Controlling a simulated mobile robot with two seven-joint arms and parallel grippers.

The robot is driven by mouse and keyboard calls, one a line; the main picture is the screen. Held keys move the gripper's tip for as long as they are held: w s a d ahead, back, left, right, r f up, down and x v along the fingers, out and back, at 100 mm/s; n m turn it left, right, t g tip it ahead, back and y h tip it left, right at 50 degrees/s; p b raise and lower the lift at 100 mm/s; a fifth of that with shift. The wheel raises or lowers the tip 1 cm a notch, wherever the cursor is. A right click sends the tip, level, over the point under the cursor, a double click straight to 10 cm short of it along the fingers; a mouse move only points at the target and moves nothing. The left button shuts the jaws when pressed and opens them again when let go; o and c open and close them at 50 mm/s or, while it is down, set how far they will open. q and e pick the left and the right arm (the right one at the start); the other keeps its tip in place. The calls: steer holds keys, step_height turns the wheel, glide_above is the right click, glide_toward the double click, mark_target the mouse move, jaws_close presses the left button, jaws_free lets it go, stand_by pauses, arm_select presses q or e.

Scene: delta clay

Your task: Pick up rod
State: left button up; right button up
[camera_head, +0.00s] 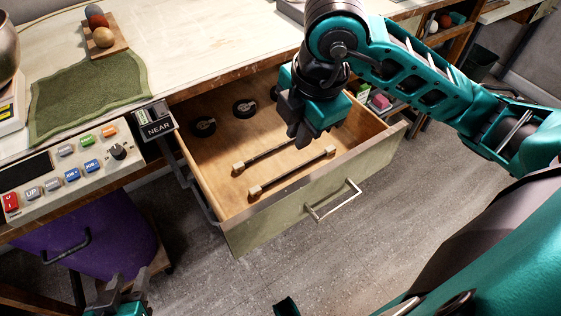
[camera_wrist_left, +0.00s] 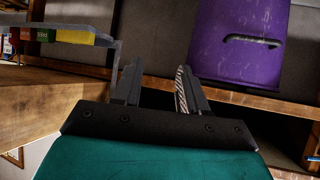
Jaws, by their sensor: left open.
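Two dark rods with pale end pieces lie in the open wooden drawer in the head view. The nearer rod (camera_head: 290,173) lies close to the drawer front, both ends visible. The farther rod (camera_head: 262,158) lies behind it, its right end hidden by my right gripper. My right gripper (camera_head: 301,143) points down over the drawer, at the farther rod's right part; contact and finger gap are unclear. My left gripper (camera_head: 122,284) is low at the bottom left, outside the drawer. In the left wrist view its fingers (camera_wrist_left: 161,88) are apart with nothing held between them.
The drawer (camera_head: 345,176) has a front handle (camera_head: 333,203) and also holds black round pieces (camera_head: 244,108).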

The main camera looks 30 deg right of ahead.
steer(key=b, duration=0.2)
glide_above(291, 171)
steer(key=s, duration=0.2)
steer(key=f, duration=0.7)
steer(key=shift+w+f, duration=0.1)
steer(key=shift+w, duration=0.15)
steer(key=shift+a+f, duration=0.1)
steer(key=shift+f, duration=0.35)
steer(key=f, duration=0.2)
steer(key=w+f+b, duration=0.1)
steer(key=f, duration=0.1)
steer(key=shift+f, duration=0.45)
arm_select(q)
steer(key=shift+s+d+f, duration=0.1)
steer(key=shift+d+f, duration=0.1)
steer(key=shift+f, duration=0.45)
steer(key=shift+s+d+f, duration=0.1)
steer(key=shift+d+f, duration=0.1)
steer(key=shift+f, duration=0.4)
arm_select(e)
steer(key=shift+c, duration=0.4)
arm_select(q)
steer(key=shift+d+f, duration=0.1)
arm_select(e)
jaws_close()
arm_select(q)
steer(key=shift+s, duration=0.1)
arm_select(e)
steer(key=shift+r, duration=0.1)
